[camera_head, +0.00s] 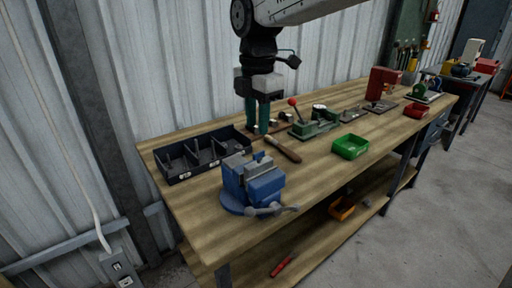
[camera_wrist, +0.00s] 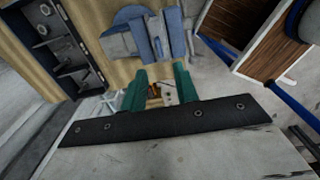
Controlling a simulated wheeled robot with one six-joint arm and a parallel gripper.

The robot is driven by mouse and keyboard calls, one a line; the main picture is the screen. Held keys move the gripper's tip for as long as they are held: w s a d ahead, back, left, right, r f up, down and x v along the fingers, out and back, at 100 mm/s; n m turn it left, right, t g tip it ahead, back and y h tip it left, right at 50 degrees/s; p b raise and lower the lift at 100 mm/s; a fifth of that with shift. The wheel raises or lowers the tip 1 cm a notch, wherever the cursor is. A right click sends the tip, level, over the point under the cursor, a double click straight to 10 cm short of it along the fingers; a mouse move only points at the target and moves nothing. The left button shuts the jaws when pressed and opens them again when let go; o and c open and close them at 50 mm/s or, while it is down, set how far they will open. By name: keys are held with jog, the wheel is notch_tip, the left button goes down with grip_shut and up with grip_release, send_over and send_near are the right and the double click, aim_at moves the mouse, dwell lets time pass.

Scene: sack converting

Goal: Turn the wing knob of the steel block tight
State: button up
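My gripper (camera_head: 257,130) points down over the back of the workbench, just right of the black bin. Its two green fingers are apart with a gap between them, and it also shows in the wrist view (camera_wrist: 161,90). In the wrist view a small pale metal piece with dark spots (camera_wrist: 169,93) shows in the gap, with an orange-red patch beside it. I cannot tell whether this is the steel block, or whether the fingers touch it. No wing knob can be made out clearly in either view.
A blue vise (camera_head: 252,185) stands at the near end of the workbench (camera_head: 320,178). A black divided bin (camera_head: 200,152) is behind it. A wooden-handled tool (camera_head: 284,150), a green lever device (camera_head: 314,125) and a green tray (camera_head: 350,147) lie to the right.

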aim_at(257, 153)
notch_tip(257, 153, down, 8)
jog(key=shift+r, duration=0.15)
dwell(0.3)
grip_shut()
